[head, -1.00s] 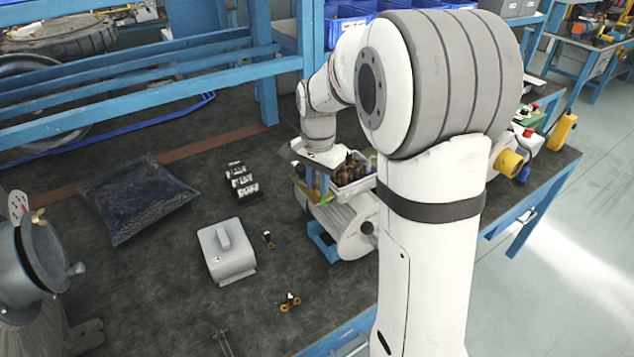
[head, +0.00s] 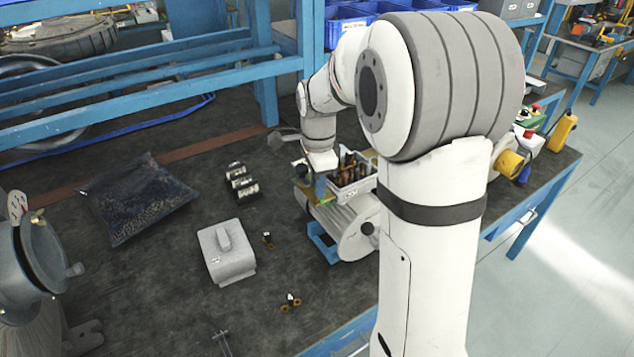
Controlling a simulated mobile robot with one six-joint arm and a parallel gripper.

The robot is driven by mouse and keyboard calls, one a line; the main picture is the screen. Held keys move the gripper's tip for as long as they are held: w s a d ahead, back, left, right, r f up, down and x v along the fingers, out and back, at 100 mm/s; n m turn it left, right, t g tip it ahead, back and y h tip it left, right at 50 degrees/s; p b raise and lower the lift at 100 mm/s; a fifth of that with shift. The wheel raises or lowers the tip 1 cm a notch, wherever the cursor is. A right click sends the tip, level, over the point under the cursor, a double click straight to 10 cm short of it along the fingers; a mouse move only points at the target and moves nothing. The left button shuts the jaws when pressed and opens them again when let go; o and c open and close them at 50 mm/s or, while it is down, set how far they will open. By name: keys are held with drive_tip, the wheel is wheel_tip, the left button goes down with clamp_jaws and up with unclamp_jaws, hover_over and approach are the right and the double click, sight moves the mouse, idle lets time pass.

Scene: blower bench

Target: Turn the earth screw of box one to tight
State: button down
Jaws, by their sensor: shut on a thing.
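The grey ribbed motor (head: 350,222) lies on the bench in a blue cradle (head: 322,243). An open white terminal box (head: 352,186) with brown and dark parts inside sits on top of it; I take this as box one. My gripper (head: 321,190) points down at the left side of this box, low beside an olive-yellow plate (head: 302,174). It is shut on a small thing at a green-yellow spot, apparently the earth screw. The fingertips and the screw head are too small and partly hidden to make out, so how tight it sits cannot be read.
A grey cover (head: 227,254) lies left of the motor, with small brass-and-black parts (head: 290,302) near it. A dark bag (head: 135,198) and a small black rack (head: 241,182) lie further left. A grey machine (head: 38,258) stands at the left edge. Blue shelf rails run behind.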

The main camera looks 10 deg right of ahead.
idle(0.4)
drive_tip(key=c, duration=1.3)
unclamp_jaws()
drive_tip(key=shift+s, duration=0.1)
drive_tip(key=shift+o, duration=0.2)
drive_tip(key=shift+r, duration=0.1)
drive_tip(key=shift+r, duration=0.1)
drive_tip(key=shift+w+r+p, duration=0.2)
drive_tip(key=shift+r+p, duration=0.3)
drive_tip(key=r+p, duration=0.1)
drive_tip(key=r, duration=0.1)
drive_tip(key=r+p, duration=0.4)
drive_tip(key=shift+s+r, duration=0.25)
drive_tip(key=shift+r, duration=0.1)
